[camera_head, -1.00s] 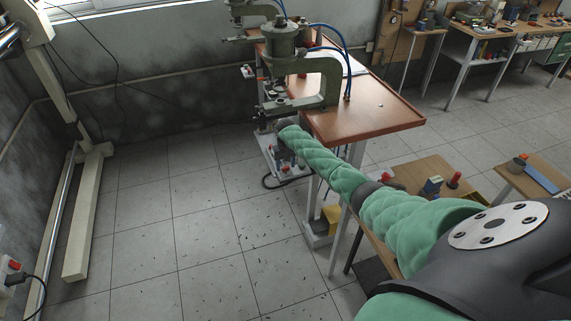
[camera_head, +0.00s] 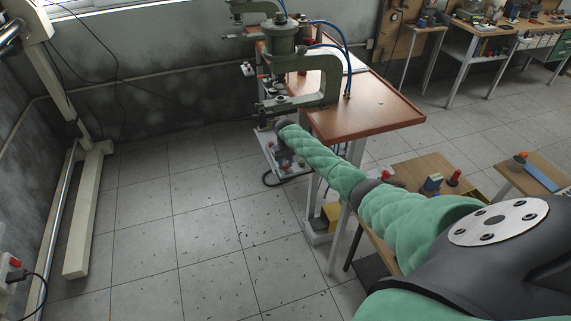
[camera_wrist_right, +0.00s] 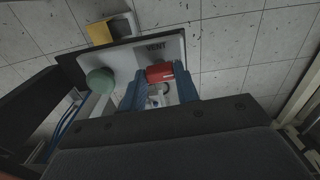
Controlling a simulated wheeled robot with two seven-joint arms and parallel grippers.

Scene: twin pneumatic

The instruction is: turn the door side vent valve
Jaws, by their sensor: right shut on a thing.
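The vent valve shows as a red handle (camera_wrist_right: 160,72) on a pale panel (camera_wrist_right: 120,60) in the right wrist view, beside the printed word VENT. My right gripper (camera_wrist_right: 164,80) has its two blue fingers at either side of the red handle and is shut on it. In the head view my right gripper (camera_head: 264,122) is small at the end of the green-sleeved arm, by the press at the table's left edge. The handle's exact angle is hard to tell there. My left gripper is not in view.
A round green knob (camera_wrist_right: 100,80) sits on the same panel, left of the handle. A green press (camera_head: 300,75) stands on the brown-topped table (camera_head: 375,108) with blue hoses. A yellow box (camera_wrist_right: 108,28) lies beyond the panel.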

